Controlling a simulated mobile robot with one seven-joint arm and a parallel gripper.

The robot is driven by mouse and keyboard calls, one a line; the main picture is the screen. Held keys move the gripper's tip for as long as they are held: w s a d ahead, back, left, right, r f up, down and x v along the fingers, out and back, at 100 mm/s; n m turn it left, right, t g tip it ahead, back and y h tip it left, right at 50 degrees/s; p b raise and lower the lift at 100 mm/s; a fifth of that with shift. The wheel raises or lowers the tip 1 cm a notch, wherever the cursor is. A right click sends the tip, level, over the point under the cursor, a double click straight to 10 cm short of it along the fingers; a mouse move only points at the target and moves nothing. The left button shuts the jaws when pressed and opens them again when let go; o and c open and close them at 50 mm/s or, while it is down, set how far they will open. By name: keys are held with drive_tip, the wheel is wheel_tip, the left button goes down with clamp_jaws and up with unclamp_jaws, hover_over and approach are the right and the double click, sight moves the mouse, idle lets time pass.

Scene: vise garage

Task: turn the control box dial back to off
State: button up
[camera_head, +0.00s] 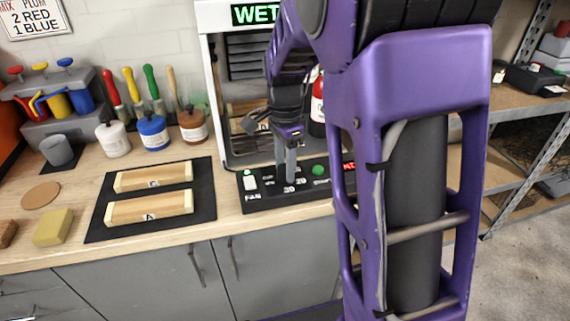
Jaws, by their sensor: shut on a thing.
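The control box (262,203) is a black panel at the front edge of the bench, below the white cabinet. It carries a white FAN switch (250,182) at the left, a green button (319,171) right of centre and a red display (349,166) at the right end. My gripper (290,176) points down onto the middle of the panel. Its fingers are shut at the dial's place, above the printed "30" and "20". The fingers hide the dial, so its pointer setting cannot be read. My purple arm covers part of the panel's right side.
A black mat (150,226) with two wooden blocks lies to the left. Shelves (520,110) are at the right.

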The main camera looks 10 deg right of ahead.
clamp_jaws()
drive_tip(key=n+p, duration=0.1)
drive_tip(key=n, duration=0.3)
drive_tip(key=shift+r+n+p, duration=0.1)
drive_tip(key=shift+n+p, duration=0.25)
drive_tip(key=shift+n, duration=0.05)
drive_tip(key=n, duration=0.3)
drive_tip(key=shift+n+p, duration=0.3)
drive_tip(key=shift+p, duration=0.1)
drive_tip(key=n, duration=0.3)
drive_tip(key=shift+n+p, duration=0.3)
drive_tip(key=shift+p, duration=0.05)
drive_tip(key=n+p, duration=0.1)
drive_tip(key=n, duration=0.5)
drive_tip(key=n+p, duration=0.1)
drive_tip(key=n, duration=0.4)
drive_tip(key=shift+n+p, duration=0.3)
drive_tip(key=shift+n, duration=0.1)
